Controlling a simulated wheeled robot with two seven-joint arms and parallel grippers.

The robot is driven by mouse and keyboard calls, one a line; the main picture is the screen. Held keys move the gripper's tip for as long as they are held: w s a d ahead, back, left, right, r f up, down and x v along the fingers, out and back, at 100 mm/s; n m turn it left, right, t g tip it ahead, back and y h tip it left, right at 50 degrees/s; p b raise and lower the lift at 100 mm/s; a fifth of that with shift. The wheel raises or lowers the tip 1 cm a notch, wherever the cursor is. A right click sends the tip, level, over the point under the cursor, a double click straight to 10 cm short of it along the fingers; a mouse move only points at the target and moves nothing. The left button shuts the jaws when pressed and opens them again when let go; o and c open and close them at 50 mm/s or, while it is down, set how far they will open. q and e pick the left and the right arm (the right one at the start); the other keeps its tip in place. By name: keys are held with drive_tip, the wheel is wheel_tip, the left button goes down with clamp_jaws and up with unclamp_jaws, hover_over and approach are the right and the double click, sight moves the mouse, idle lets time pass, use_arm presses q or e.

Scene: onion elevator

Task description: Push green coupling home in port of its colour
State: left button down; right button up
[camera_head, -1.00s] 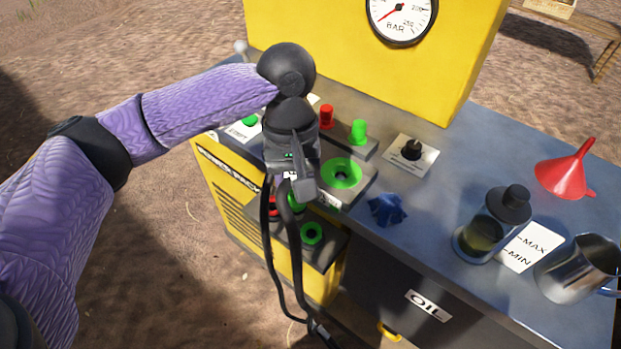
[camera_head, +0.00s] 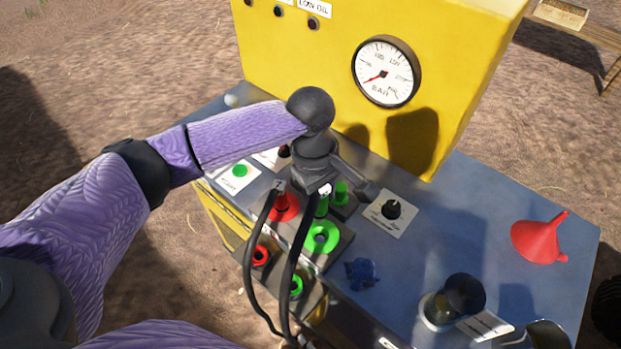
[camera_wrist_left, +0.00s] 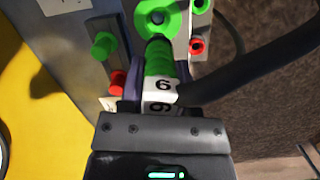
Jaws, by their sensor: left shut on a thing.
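My left gripper (camera_head: 322,190) is shut on the green coupling (camera_head: 321,207), which has a white label and a black hose. In the left wrist view the green coupling (camera_wrist_left: 160,60) sits between the fingers, its label reading 6. Its tip points at the large green port (camera_wrist_left: 158,15) and overlaps the ring's near edge; the open hole shows beyond the tip. In the head view the green port (camera_head: 322,238) lies just below and in front of the coupling. Whether they touch is unclear. My right gripper is not in view.
A red port (camera_head: 284,208) with a red coupling and hose is left of the green port. Smaller red (camera_head: 260,256) and green (camera_head: 296,287) sockets sit on the front. A green peg (camera_head: 341,193) stands behind, a black knob (camera_head: 391,209) right, a blue object (camera_head: 362,272) front right.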

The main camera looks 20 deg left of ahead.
sight(322, 213)
use_arm(q)
drive_tip(key=shift+d+r+n+p, duration=0.2)
drive_tip(key=shift+r+n+p, duration=0.2)
drive_tip(key=shift+n+p, duration=0.65)
drive_tip(key=shift+f+n, duration=0.25)
drive_tip(key=shift+f, duration=0.05)
drive_tip(key=shift+f+b, duration=0.55)
drive_tip(key=shift+b, duration=0.2)
wheel_tip(322, 213, down, 4)
drive_tip(key=b, duration=0.5)
drive_tip(key=shift+r+b, duration=0.1)
drive_tip(key=shift+b, duration=0.25)
drive_tip(key=shift+f, duration=0.65)
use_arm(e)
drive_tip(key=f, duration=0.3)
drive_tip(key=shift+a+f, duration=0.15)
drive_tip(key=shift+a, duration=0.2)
use_arm(q)
drive_tip(key=shift+p, duration=0.4)
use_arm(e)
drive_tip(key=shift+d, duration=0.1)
use_arm(q)
drive_tip(key=shift+r+p, duration=0.1)
drive_tip(key=shift+p, duration=0.35)
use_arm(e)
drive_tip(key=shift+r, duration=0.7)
